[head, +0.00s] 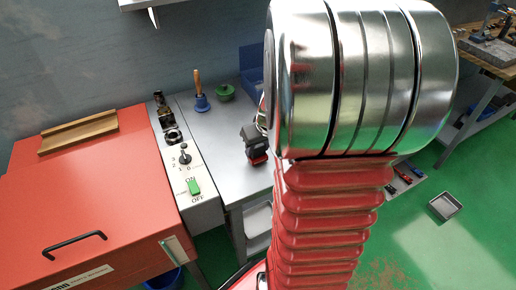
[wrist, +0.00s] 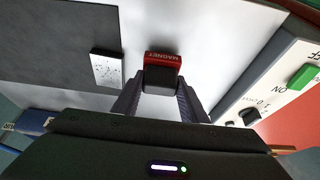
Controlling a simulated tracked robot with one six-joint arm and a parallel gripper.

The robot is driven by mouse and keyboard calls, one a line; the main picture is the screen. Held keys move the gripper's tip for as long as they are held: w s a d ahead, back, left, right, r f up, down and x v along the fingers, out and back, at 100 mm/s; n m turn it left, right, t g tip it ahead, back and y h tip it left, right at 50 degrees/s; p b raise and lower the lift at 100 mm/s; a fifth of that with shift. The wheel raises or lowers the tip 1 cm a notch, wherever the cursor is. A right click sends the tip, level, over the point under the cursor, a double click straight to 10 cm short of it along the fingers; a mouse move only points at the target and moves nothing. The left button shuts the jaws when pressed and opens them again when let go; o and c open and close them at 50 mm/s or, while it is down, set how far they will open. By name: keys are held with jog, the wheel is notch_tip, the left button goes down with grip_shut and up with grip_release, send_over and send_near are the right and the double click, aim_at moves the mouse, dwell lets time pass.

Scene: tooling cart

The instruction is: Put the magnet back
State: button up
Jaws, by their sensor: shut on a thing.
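The magnet is a small dark block with a red end lettered MAGNET (wrist: 163,58). In the wrist view my gripper (wrist: 161,90) is shut on its dark part, with the red end pointing away from me. A block with a white, dark-speckled face (wrist: 105,68) is just left of the magnet, with a narrow gap between them. My gripper is mostly hidden behind my arm there. I cannot tell whether the magnet touches the surface.
A grey cart top (head: 222,125) holds a wooden-handled blue bell-shaped tool (head: 201,103), a green piece (head: 225,92) and a blue bin (head: 251,62). A switch panel (head: 187,165) and red cabinet (head: 85,190) stand left. The cart top's middle is clear.

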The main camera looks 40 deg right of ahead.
jog(key=shift+f, duration=0.3)
jog(key=o, duration=1.3)
jog(key=shift+f, duration=0.1)
jog(key=shift+v, duration=6.1)
jog(key=shift+a, duration=0.15)
